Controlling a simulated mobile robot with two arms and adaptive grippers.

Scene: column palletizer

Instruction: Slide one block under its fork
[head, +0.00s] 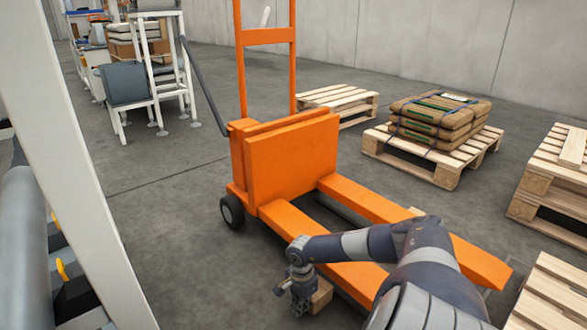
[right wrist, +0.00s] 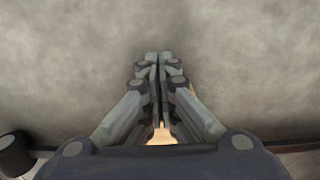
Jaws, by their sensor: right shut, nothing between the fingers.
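The orange pallet jack (head: 290,155) stands mid-floor, its two forks reaching to the lower right. A light wooden block (head: 322,295) lies on the floor by the near fork (head: 352,278). My right gripper (head: 298,305) is shut and empty, pointing down just left of this block. In the right wrist view my right gripper (right wrist: 154,62) is closed over bare floor. A pale wooden patch (right wrist: 163,136) shows behind its fingers, mostly hidden. A small wooden piece (head: 417,211) shows by the far fork (head: 365,200), partly behind my arm. My left gripper is out of view.
A pallet with stacked brown sacks (head: 436,118) stands behind the forks. More wooden pallets (head: 545,300) stand at the right, and one (head: 345,100) at the back. A white post (head: 75,160) crosses the left. Grey floor (head: 160,220) is clear left of the jack.

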